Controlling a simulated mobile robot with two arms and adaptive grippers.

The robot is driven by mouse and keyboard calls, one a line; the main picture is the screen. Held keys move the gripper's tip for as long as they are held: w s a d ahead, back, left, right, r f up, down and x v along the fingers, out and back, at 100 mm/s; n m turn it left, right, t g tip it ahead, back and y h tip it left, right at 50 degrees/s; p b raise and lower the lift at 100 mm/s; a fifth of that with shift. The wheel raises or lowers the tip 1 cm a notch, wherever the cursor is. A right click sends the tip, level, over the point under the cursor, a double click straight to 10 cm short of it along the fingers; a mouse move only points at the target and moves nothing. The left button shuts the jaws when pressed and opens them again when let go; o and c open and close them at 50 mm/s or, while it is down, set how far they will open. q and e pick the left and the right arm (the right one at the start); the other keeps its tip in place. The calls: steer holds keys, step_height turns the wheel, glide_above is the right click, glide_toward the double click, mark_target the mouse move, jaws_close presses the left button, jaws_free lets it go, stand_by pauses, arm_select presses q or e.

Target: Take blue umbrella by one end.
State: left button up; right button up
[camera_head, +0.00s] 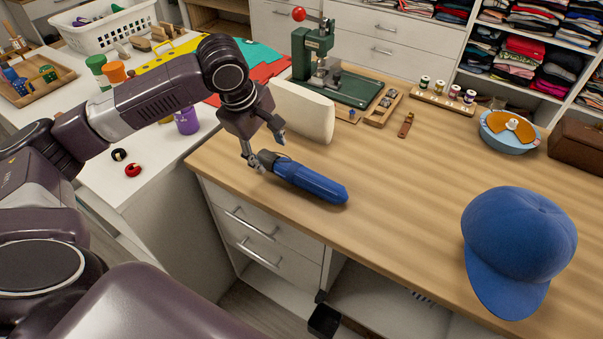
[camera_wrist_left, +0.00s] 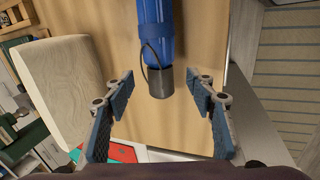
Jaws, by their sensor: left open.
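The blue umbrella (camera_head: 308,181) lies folded on the wooden counter near its front edge, with a dark handle end at its left. My left gripper (camera_head: 265,153) is open over that handle end in the head view. In the left wrist view, the umbrella (camera_wrist_left: 155,35) comes down from the top, and its dark grey handle (camera_wrist_left: 160,82) with a thin strap points towards the gap between the spread fingers of my left gripper (camera_wrist_left: 162,112). The fingers look apart from the handle. My right gripper is in neither view.
A cream-coloured block-like object (camera_head: 303,110) stands just behind the gripper; it also shows in the left wrist view (camera_wrist_left: 62,88). A green press (camera_head: 318,65) is behind it. A blue cap (camera_head: 520,245) lies at the right. The counter between umbrella and cap is clear.

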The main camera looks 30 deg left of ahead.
mark_target(273, 159)
arm_select(q)
steer(key=x, duration=0.3)
steer(key=shift+a+f, duration=0.1)
steer(key=shift+a, duration=0.05)
steer(key=shift+x, duration=0.8)
steer(key=c, duration=1)
jaws_close()
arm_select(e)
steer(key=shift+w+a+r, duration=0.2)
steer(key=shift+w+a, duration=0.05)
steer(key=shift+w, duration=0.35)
arm_select(q)
steer(key=shift+w, duration=0.1)
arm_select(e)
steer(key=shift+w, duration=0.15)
